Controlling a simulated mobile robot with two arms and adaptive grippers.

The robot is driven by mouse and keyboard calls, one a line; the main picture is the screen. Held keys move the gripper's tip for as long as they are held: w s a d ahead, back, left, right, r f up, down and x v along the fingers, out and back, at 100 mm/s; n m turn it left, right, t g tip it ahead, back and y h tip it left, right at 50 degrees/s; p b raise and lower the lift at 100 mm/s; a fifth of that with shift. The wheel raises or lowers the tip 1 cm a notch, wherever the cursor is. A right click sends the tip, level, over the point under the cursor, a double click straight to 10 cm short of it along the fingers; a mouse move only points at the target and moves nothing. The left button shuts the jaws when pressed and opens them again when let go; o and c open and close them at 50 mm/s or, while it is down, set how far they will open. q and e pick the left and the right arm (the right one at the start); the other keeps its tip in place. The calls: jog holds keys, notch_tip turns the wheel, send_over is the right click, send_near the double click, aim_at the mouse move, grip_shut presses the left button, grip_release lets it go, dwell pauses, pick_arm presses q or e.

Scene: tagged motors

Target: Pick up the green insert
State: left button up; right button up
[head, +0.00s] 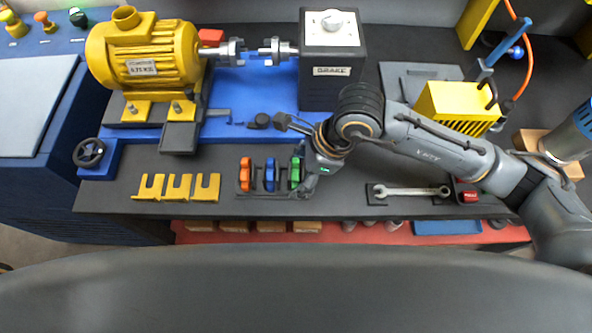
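The green insert (295,172) stands upright in a dark holder (244,183) on the bench, at the right end of a row with an orange insert (244,174) and a blue insert (269,174). My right gripper (291,154) is open, its fingers spread wide. One finger reaches up and left over the blue base; the other lies close to the right side of the green insert. I cannot tell whether it touches. Nothing shows between the fingers as held. My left gripper is not in view.
A yellow motor (145,50) and a brake box (332,65) stand behind on a blue base. Yellow forked shims (176,187) lie to the left, a wrench (412,191) to the right. A yellow slotted block (455,103) stands behind my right arm.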

notch_tip(320, 180, up, 9)
jog(key=shift+b, duration=0.85)
jog(key=shift+r, duration=0.5)
